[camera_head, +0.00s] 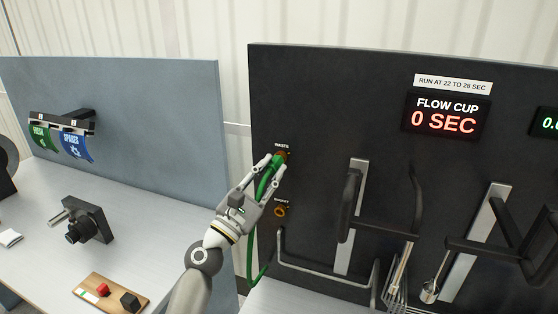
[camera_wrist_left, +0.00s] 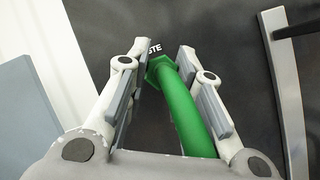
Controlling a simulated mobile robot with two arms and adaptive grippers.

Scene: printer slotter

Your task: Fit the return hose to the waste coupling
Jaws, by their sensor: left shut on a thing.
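The green return hose (camera_head: 267,183) is held in my left gripper (camera_head: 271,162), whose fingers lie on both sides of it. It also shows in the left wrist view (camera_wrist_left: 188,108), with its green hex end up at the black panel beside a partly hidden "WASTE" label. The waste coupling (camera_head: 281,155) is under that label on the panel, with the hose end right at it. The end covers most of the coupling, so I cannot tell if it is seated. The rest of the hose hangs in a loop below my gripper. My right gripper is not in view.
A second orange port (camera_head: 280,211) sits below on the black panel (camera_head: 320,110). Dark handled brackets (camera_head: 350,205) and a wire rail (camera_head: 325,270) stick out to the right. A blue-grey board (camera_head: 160,120) and a table (camera_head: 130,225) with a wooden block tray (camera_head: 112,292) are left.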

